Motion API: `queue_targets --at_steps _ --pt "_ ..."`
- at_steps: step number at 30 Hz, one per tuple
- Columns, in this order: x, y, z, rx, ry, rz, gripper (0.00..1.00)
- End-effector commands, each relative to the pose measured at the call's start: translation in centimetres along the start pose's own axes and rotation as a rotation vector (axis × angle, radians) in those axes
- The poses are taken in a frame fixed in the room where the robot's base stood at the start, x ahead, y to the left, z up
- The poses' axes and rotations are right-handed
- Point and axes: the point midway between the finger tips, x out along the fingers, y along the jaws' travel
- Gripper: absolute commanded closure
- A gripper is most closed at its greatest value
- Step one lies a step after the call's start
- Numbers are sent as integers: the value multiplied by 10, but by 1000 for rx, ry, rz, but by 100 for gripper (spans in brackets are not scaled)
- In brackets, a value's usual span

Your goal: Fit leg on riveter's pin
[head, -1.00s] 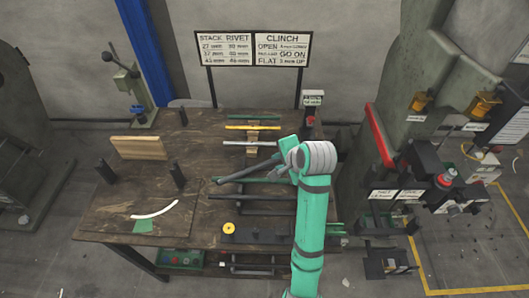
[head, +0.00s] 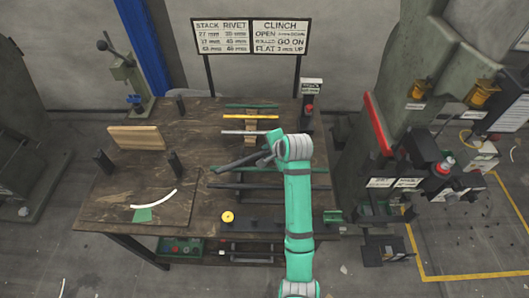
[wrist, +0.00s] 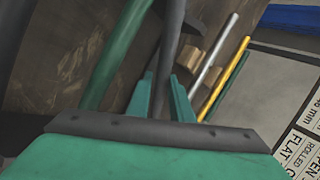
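My gripper (head: 268,152) is over the back middle of the workbench. In the wrist view its two green fingers (wrist: 161,98) stand on either side of a dark tube, which I take to be the leg (wrist: 170,40), and appear shut on it. In the head view the leg (head: 236,162) sticks out to the left of the gripper, slanted against the bars on the bench. The large grey-green riveter (head: 435,95) stands right of the bench, with a dark tooling block (head: 440,185) at its front. I cannot make out its pin.
The workbench (head: 190,215) holds a green bar (head: 251,106), a yellow bar (head: 250,117), a silver bar (head: 246,132), dark bars (head: 265,187), a wooden block (head: 137,138) and dark posts (head: 176,163). A sign (head: 252,37) stands behind. Yellow-lined floor (head: 470,245) lies at right.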

Motion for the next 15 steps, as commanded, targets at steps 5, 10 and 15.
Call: queue_targets --at_steps 5,10,15 --pt "2 0 0 -1 0 0 80" --pt "2 0 0 -1 0 0 100" --pt "2 -1 1 -1 0 -1 100"
